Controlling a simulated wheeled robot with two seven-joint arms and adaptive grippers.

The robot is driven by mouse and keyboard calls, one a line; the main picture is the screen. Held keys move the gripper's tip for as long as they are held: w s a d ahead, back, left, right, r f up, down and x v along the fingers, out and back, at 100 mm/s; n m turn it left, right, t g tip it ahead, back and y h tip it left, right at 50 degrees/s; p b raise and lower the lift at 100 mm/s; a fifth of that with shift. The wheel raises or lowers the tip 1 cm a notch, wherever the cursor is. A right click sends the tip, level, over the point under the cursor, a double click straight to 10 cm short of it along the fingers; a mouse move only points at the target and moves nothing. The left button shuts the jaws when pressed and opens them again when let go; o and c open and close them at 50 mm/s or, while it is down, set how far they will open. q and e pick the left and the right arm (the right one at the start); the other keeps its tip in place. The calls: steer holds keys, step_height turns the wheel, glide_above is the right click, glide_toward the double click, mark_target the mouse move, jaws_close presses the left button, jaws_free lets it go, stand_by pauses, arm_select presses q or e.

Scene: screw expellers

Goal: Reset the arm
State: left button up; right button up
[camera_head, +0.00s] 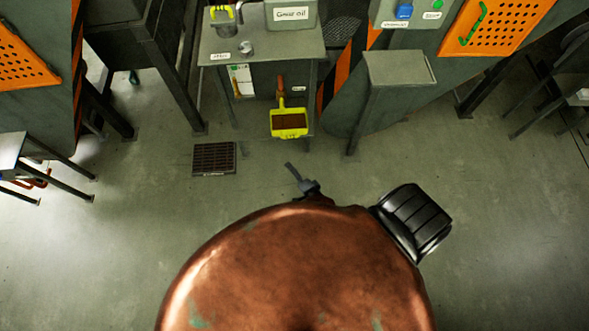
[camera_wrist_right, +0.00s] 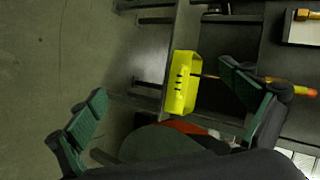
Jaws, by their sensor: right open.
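My right gripper (camera_wrist_right: 163,79) shows in the right wrist view with its two green-padded fingers spread wide apart. It is open, with nothing held between the fingers. Beyond the fingers is a yellow pan-like tool (camera_wrist_right: 182,82), and a thin rod runs from its side behind the right finger. In the head view, a large copper-coloured rounded shape fills the lower middle and hides the floor there. A small dark piece stands at its top edge, and I cannot tell whether it is a gripper part. My left gripper is not in view.
A table (camera_head: 221,48) holds a Gear oil container (camera_head: 290,14). Below it is a yellow pan (camera_head: 289,123) with an orange handle. A small stand (camera_head: 399,67) is right of it. A grate (camera_head: 214,159) lies on the floor, and open floor spreads left and right.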

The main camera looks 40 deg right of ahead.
stand_by(0.3)
steer(key=s+f+n+g, duration=0.4)
steer(key=s+f+n, duration=0.2)
steer(key=s, duration=0.9)
steer(key=s+f+n+g, duration=0.3)
steer(key=s+f+n, duration=0.3)
steer(key=s, duration=0.9)
steer(key=s+d+f+n+g, duration=0.1)
steer(key=s+f+n+g, duration=0.3)
steer(key=s, duration=1.1)
step_height(320, 180, down, 4)
steer(key=shift+n+g+y, duration=0.3)
steer(key=shift+n+y, duration=0.1)
steer(key=shift+n, duration=0.7)
